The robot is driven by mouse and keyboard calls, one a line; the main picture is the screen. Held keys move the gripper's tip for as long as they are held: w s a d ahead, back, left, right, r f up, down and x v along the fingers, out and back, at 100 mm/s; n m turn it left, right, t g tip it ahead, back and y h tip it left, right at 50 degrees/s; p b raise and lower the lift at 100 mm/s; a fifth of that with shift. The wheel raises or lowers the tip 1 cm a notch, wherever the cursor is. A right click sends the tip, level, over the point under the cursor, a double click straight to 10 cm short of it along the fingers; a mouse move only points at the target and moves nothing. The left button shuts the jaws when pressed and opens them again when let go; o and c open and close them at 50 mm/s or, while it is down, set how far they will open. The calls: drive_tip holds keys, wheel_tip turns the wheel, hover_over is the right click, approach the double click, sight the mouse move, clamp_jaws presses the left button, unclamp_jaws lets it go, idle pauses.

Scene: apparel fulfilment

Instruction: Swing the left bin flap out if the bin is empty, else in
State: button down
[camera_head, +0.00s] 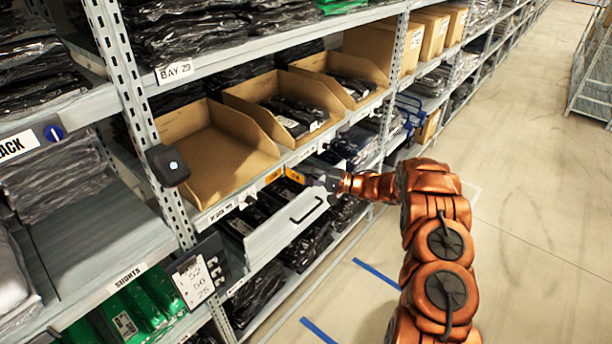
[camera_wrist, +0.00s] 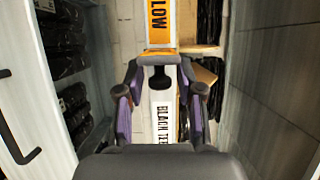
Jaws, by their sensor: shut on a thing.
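The left bin (camera_head: 215,150) is a cardboard tray on the shelf in the head view. Its visible inside is bare. The yellow-orange flap (camera_head: 295,175) is at the shelf front, below the bins. In the wrist view a yellow face marked LOW (camera_wrist: 160,20) lies ahead, with a dark knob (camera_wrist: 160,76) at its near end. My gripper (camera_head: 321,181) is at the shelf front, at the right end of the flap. In the wrist view its purple-padded fingers (camera_wrist: 160,92) are on either side of the knob, shut on it. The flap's exact angle is unclear.
The middle bin (camera_head: 245,97) and the right bin (camera_head: 325,60) hold black packages. A pale drawer (camera_head: 270,240) with a dark handle (camera_head: 306,209) juts out below my gripper. A hanging card (camera_head: 194,282) is at the lower left.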

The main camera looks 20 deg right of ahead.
drive_tip(key=c, duration=1)
unclamp_jaws()
drive_tip(key=shift+w, duration=0.1)
drive_tip(key=shift+c, duration=0.2)
drive_tip(key=v, duration=1.2)
drive_tip(key=shift+r, duration=0.1)
